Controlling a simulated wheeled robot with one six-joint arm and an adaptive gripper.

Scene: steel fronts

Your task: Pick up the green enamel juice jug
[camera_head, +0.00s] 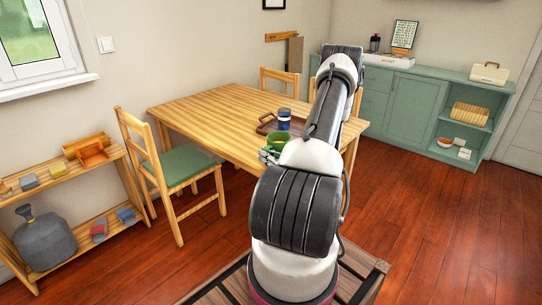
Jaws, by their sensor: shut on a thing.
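The green jug (280,138) shows near the front right part of the wooden table. Its top edge is visible, and its lower part is hidden by my gripper and arm. My gripper (268,154) is at the jug, shut on it. The white and black arm hides most of the gripper and the jug's right side. I cannot tell whether the jug still touches the tabletop.
The table's left part is clear. A chair with a green seat (184,167) stands at the left, beside a low shelf (65,185).

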